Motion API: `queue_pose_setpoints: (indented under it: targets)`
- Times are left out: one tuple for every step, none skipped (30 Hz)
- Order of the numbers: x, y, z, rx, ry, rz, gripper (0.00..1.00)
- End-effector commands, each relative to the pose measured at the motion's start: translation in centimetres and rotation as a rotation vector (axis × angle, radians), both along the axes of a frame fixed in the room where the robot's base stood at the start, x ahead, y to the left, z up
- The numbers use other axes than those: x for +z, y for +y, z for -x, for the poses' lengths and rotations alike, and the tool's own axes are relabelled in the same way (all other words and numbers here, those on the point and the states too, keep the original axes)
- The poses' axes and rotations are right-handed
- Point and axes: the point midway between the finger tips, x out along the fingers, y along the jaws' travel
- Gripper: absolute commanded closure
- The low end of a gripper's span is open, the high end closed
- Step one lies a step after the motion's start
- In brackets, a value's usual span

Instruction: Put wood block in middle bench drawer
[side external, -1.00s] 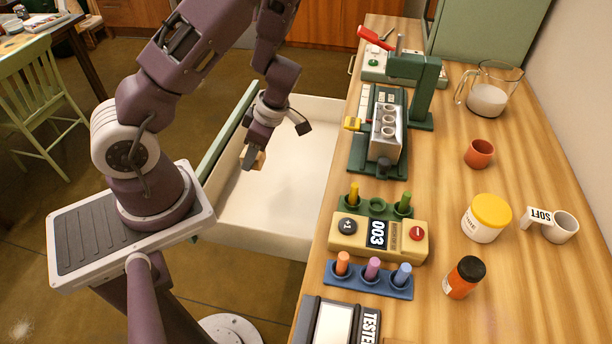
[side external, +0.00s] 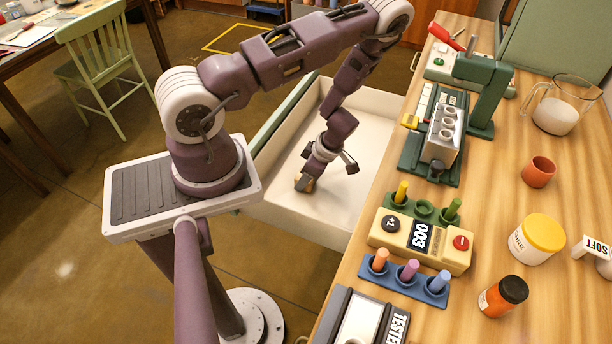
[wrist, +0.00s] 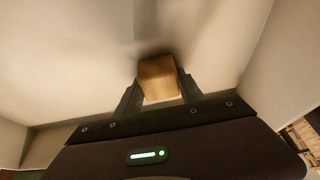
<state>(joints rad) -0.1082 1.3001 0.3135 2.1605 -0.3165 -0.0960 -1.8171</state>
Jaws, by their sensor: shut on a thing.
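The wood block (wrist: 158,78) is a small light-brown cube between my gripper's two fingers in the wrist view. It also shows in the side view (side external: 301,184) at the tip of my gripper (side external: 306,184). My gripper is shut on the block, pointing down inside the open white drawer (side external: 375,120) of the bench. The block is low, close to the drawer floor (wrist: 70,60). I cannot tell whether it touches the floor. The rest of the drawer looks empty.
The wooden bench top (side external: 505,200) stands right of the drawer, with a counter box (side external: 420,240), a blue peg rack (side external: 405,285), a green press (side external: 480,95), a yellow-lidded jar (side external: 537,238) and an orange cup (side external: 538,171). The drawer walls surround my gripper.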

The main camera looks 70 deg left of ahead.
Motion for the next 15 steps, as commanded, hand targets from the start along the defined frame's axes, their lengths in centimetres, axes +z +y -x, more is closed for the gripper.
queue_pose_setpoints:
  targets:
    - [-0.17,0.0,0.02,0.0,0.0,0.0,0.95]
    - [-0.22,-0.01,0.01,0.0,0.0,0.0,0.53]
    - [-0.18,0.0,0.0,0.0,0.0,0.0,0.45]
    - [-0.17,0.0,0.0,0.0,0.0,0.0,0.39]
    - [-0.17,0.0,0.0,0.0,0.0,0.0,0.34]
    - [-0.16,0.0,0.0,0.0,0.0,0.0,0.33]
    - [-0.16,0.0,0.0,0.0,0.0,0.0,0.33]
    - [-0.16,0.0,0.0,0.0,0.0,0.0,0.33]
    - [-0.16,0.0,0.0,0.0,0.0,0.0,0.33]
    - [-0.16,0.0,0.0,0.0,0.0,0.0,0.33]
    - [-0.15,0.0,0.0,0.0,0.0,0.0,0.33]
    - [-0.15,0.0,0.0,0.0,0.0,0.0,0.33]
    - [-0.14,0.0,0.0,0.0,0.0,0.0,0.33]
    - [-0.1,0.0,-0.02,0.0,0.0,0.0,0.33]
    - [0.05,0.01,-0.02,0.0,0.0,0.0,0.33]
